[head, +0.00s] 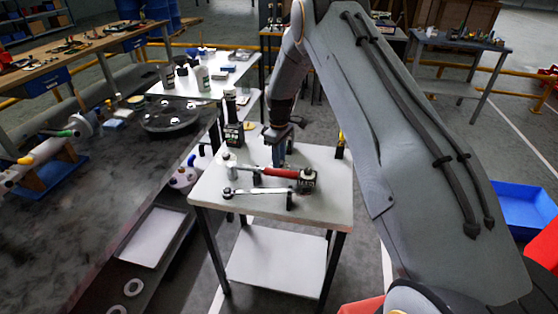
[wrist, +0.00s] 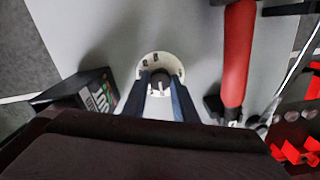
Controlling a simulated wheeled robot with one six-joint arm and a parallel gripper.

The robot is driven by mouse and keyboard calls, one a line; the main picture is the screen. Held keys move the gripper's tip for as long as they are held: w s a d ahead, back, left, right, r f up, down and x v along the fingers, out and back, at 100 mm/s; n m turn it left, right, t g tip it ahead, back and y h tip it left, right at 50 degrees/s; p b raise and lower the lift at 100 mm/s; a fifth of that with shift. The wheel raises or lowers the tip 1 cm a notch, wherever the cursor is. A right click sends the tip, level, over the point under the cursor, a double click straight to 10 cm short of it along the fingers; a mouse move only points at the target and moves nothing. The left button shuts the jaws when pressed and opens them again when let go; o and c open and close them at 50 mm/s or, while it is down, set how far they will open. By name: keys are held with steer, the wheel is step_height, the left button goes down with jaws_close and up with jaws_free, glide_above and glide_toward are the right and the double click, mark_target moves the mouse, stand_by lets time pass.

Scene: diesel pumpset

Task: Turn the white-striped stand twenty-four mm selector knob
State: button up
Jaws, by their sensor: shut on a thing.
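The selector knob (wrist: 159,77) is dark and round with a white stripe, on a pale round dial plate (wrist: 147,66) with dark marks, in the middle of the wrist view. My gripper (wrist: 160,92) reaches it from above, one blue-grey finger on each side, and is shut on the knob. In the head view my gripper (head: 279,157) is low over the white-topped stand (head: 325,205), near its back edge. The knob cannot be made out there behind the fingers. The exact angle of the stripe is hard to read.
A black box (wrist: 98,92) with printed letters stands close left of my fingers. A red-handled tool (wrist: 237,55) lies close right. A silver wrench (head: 258,192) lies nearer the stand's front. A dark bench (head: 100,195) runs along the left.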

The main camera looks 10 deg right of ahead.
steer(key=m+b, duration=0.3)
steer(key=m, duration=0.1)
steer(key=shift+m, duration=0.3)
steer(key=m+b, duration=0.2)
steer(key=m, duration=0.3)
steer(key=shift+b, duration=0.4)
steer(key=m+b, duration=0.1)
steer(key=m, duration=0.5)
steer(key=shift+d+b, duration=0.1)
steer(key=shift+b, duration=0.2)
steer(key=shift+m+b, duration=0.45)
steer(key=shift+m, duration=1.75)
steer(key=o, duration=1)
steer(key=shift+o, duration=0.2)
steer(key=shift+r, duration=0.1)
